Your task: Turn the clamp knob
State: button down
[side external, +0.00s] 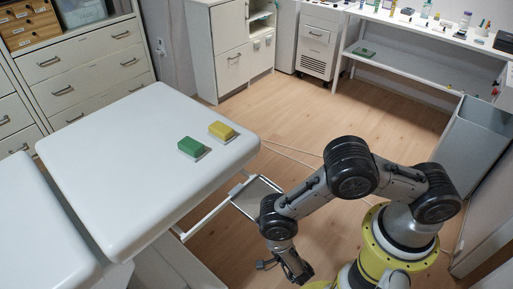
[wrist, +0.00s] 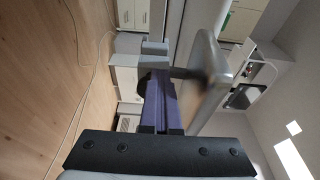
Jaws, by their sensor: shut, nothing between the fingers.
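My gripper (side external: 300,276) is low beside the couch in the side external view, pointing down. In the wrist view its two fingers (wrist: 155,50) are shut together with nothing between them. A dark rounded part (wrist: 142,86), possibly the clamp knob, shows just left of the fingers and is mostly hidden behind them. A short grey bar (wrist: 188,73) runs from behind the fingers to a metal rail (wrist: 222,82) on the right. Whether the fingers touch the dark part, I cannot tell. No knob can be made out in the side external view.
The white couch top (side external: 120,180) carries a green block (side external: 194,148) and a yellow block (side external: 222,130). A metal frame (side external: 215,210) sticks out from the couch side near my arm. Drawers (side external: 95,65) and cabinets (side external: 225,50) stand behind. Wooden floor (side external: 300,125) is open beyond the couch.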

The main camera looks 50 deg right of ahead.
jog(key=shift+d+f, duration=0.1)
jog(key=shift+d, duration=0.1)
dwell(0.4)
jog(key=shift+f, duration=0.8)
jog(key=shift+a, duration=0.15)
dwell(0.5)
jog(key=s, duration=0.6)
jog(key=shift+a, duration=0.25)
dwell(0.4)
jog(key=shift+w+d+r, duration=0.1)
jog(key=shift+w+r, duration=0.2)
jog(key=shift+w, duration=0.7)
jog(key=shift+w+a+r, duration=0.1)
jog(key=shift+w+r, duration=0.25)
jog(key=shift+w, duration=0.65)
jog(key=shift+w+d+r, duration=0.1)
jog(key=shift+w+r, duration=0.2)
jog(key=shift+w, duration=0.7)
